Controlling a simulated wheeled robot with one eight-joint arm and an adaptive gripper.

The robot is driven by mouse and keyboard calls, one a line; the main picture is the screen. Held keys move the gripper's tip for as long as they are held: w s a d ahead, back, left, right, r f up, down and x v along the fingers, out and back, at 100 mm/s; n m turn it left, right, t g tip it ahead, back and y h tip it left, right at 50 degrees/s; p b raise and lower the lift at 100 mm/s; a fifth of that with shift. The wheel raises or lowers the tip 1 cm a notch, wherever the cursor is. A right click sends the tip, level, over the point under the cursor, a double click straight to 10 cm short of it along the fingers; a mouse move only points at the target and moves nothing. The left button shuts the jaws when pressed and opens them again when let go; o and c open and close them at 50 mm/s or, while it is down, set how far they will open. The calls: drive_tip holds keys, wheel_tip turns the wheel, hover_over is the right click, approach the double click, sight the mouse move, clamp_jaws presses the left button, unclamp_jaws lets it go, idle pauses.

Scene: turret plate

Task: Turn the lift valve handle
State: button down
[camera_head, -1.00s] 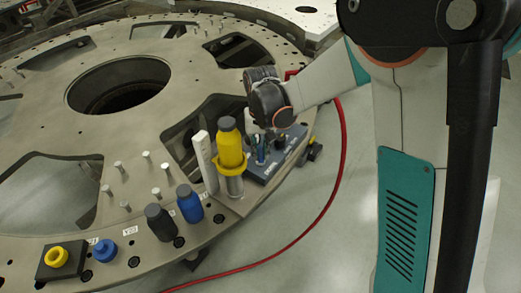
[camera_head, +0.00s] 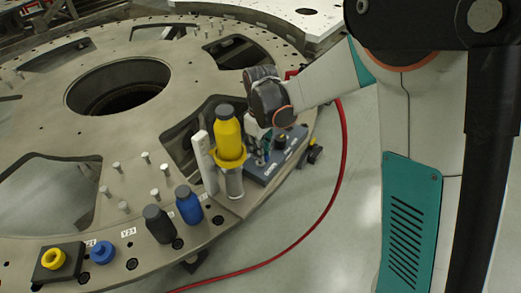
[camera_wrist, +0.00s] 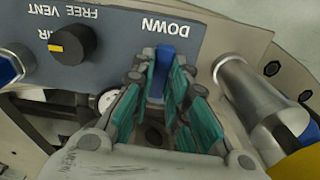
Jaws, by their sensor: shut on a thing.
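The lift valve handle appears to be the blue lever (camera_wrist: 164,62) beside the word DOWN on the grey valve panel (camera_wrist: 205,42) in the wrist view. My gripper (camera_wrist: 163,82), with teal finger pads, is closed around the lever, one finger on each side. The lever's upper end shows between the fingertips; its lower part is hidden by the pads. In the head view my gripper (camera_head: 258,151) reaches down over the panel (camera_head: 292,152) at the plate's edge. The lever cannot be made out there.
A yellow bottle in a ring holder (camera_head: 229,135) and a white post (camera_head: 204,160) stand close left of my gripper. A black knob with a yellow mark (camera_wrist: 72,44) sits on the panel. Blue (camera_head: 189,205) and black (camera_head: 159,224) bottles stand nearer. A red hose (camera_head: 333,185) lies on the floor.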

drive_tip(key=shift+n, duration=0.4)
drive_tip(key=c, duration=1.6)
unclamp_jaws()
drive_tip(key=shift+o, duration=0.2)
drive_tip(key=shift+r, duration=0.1)
wheel_tip(320, 180, up, 12)
